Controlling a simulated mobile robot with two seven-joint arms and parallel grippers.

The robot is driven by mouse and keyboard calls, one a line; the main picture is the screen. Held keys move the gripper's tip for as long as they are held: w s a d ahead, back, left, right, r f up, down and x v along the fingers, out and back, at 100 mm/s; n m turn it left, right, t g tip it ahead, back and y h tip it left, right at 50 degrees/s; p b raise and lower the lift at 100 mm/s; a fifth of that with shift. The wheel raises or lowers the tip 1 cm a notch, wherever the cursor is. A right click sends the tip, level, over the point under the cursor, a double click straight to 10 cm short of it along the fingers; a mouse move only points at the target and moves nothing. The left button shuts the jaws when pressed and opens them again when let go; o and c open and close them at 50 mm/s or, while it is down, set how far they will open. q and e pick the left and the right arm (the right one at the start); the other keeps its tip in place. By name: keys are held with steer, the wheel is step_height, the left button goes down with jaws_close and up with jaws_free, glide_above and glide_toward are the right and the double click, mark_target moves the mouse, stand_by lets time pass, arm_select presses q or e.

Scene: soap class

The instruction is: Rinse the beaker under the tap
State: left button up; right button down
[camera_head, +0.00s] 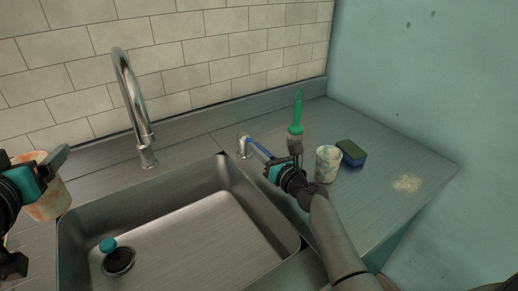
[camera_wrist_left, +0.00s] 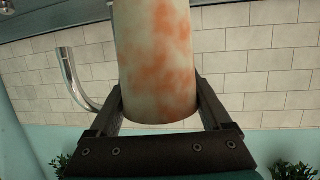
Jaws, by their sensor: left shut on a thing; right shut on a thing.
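The beaker (camera_head: 48,192) is off-white with orange-red stains. It stands out at the left edge of the head view and fills the middle of the left wrist view (camera_wrist_left: 155,60). My left gripper (camera_head: 36,207) is shut on it, with one finger on each side. It is left of the basin and apart from the tap. The tap (camera_head: 131,95) is a tall chrome gooseneck behind the sink; no water shows at its mouth. My right gripper (camera_head: 281,169) is shut on the blue tap lever (camera_head: 259,148), right of the basin. Its fingertips are partly hidden.
The steel sink basin (camera_head: 190,245) holds a black drain stopper with a teal knob (camera_head: 108,246). Right of my right gripper stand a green brush (camera_head: 297,112), a mottled cup (camera_head: 328,164) and a blue-green sponge (camera_head: 351,153). A pale crumb patch (camera_head: 407,183) lies farther right.

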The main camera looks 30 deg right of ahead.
stand_by(0.3)
arm_select(q)
steer(key=shift+r+p, duration=0.9)
arm_select(e)
steer(key=shift+a+r+m+h, duration=0.1)
steer(key=shift+a+m+h, duration=0.45)
steer(key=shift+h, duration=0.25)
arm_select(q)
steer(key=shift+r+p, duration=0.35)
steer(key=shift+r, duration=0.05)
arm_select(e)
steer(key=shift+a+m+h, duration=0.25)
steer(key=shift+m+h, duration=0.4)
steer(key=shift+h, duration=0.35)
steer(key=c, duration=0.8)
jaws_free()
steer(key=shift+s, duration=0.1)
arm_select(q)
steer(key=shift+r+p, duration=0.45)
steer(key=shift+p, duration=0.05)
arm_select(e)
steer(key=s, duration=1)
steer(key=shift+s+a+f, duration=0.2)
steer(key=shift+a, duration=0.1)
steer(key=shift+s, duration=0.75)
